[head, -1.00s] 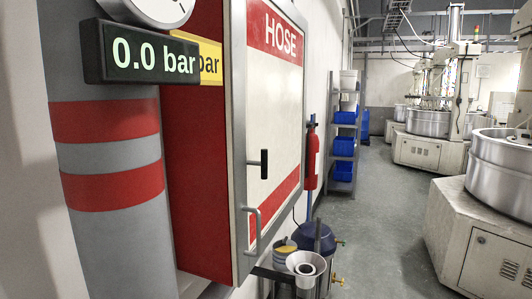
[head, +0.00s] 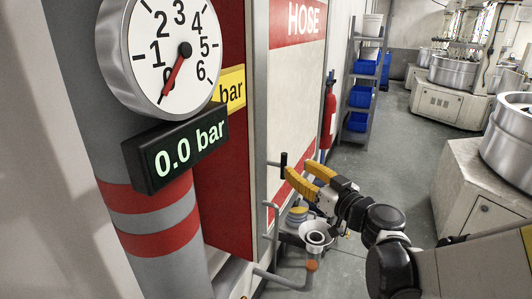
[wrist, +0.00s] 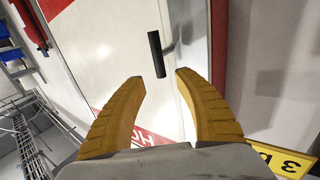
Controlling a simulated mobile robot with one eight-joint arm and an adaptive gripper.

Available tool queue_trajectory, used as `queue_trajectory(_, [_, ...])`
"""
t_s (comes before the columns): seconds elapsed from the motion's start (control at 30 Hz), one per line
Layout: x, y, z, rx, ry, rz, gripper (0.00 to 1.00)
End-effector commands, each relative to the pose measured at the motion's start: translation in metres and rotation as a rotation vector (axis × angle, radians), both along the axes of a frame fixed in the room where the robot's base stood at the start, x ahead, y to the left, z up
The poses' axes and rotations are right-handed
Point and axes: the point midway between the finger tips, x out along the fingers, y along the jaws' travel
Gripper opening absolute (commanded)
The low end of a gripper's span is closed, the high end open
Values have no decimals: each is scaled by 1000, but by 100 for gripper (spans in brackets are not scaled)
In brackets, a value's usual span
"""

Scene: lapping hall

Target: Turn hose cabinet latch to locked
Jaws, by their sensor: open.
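The hose cabinet (head: 309,85) has a white door with a red HOSE band and red side walls. Its latch (head: 284,160) is a short black bar on a grey stem, standing about upright near the door's left edge. My gripper (head: 303,171) is open, its yellow fingers just right of the latch in the head view. In the wrist view the latch (wrist: 156,54) lies just beyond and between the open fingertips (wrist: 159,77). The fingers hold nothing, and I see no contact with the latch. No lock marking is readable.
A pressure gauge (head: 160,55) and a 0.0 bar display (head: 177,149) are at left. A red extinguisher (head: 328,115) and a shelf with blue bins (head: 360,97) stand behind. Open floor (head: 400,150) lies to the right.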

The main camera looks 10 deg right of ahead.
Motion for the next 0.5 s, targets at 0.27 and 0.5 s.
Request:
queue_trajectory(0.27, [49,19,0,1,1,3,38])
queue_trajectory(0.5, [66,25,0,1,1,1,38])
